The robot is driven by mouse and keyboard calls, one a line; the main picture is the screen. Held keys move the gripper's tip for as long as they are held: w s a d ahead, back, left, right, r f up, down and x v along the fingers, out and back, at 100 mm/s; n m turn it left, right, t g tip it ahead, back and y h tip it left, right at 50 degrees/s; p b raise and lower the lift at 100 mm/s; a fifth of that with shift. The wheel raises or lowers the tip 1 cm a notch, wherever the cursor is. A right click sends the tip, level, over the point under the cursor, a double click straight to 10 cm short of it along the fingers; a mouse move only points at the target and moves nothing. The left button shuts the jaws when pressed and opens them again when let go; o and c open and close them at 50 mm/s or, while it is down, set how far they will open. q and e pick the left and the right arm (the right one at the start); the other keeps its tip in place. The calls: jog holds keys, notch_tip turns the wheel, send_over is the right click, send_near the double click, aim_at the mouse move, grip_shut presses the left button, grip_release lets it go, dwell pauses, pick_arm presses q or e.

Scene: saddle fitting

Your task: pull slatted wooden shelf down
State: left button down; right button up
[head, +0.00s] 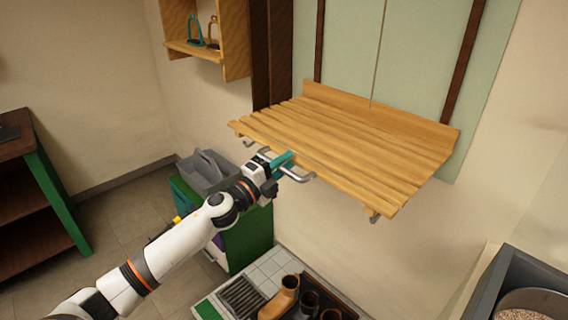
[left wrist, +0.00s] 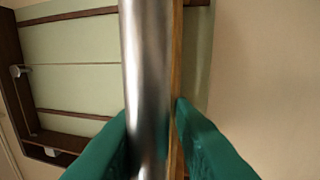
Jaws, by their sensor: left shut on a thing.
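The slatted wooden shelf (head: 350,140) juts out from the green wall panel in the head view, lying roughly level. A metal bar handle (head: 298,177) hangs under its front edge. My left gripper (head: 285,162) is at this handle, its teal fingers shut on it. In the left wrist view the handle (left wrist: 147,70) runs upright between the two teal fingers (left wrist: 155,140), with a thin strip of the shelf's wood (left wrist: 176,60) beside it. My right gripper is in neither view.
Below the shelf stand a green cabinet with a grey caddy (head: 207,172) on top and a tray with boots (head: 285,297). A wall box (head: 236,40) holds stirrups. A dark bin (head: 520,285) is at lower right. A green-legged table (head: 40,170) stands at left.

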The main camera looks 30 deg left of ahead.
pick_arm(q)
jog(key=c, duration=1.4)
grip_release()
jog(key=shift+s, duration=0.1)
jog(key=shift+s+a+f, duration=0.1)
jog(key=shift+s+f, duration=0.1)
jog(key=b+v, duration=0.4)
jog(key=v, duration=0.7)
jog(key=shift+s, duration=0.25)
jog(key=shift+a, duration=0.1)
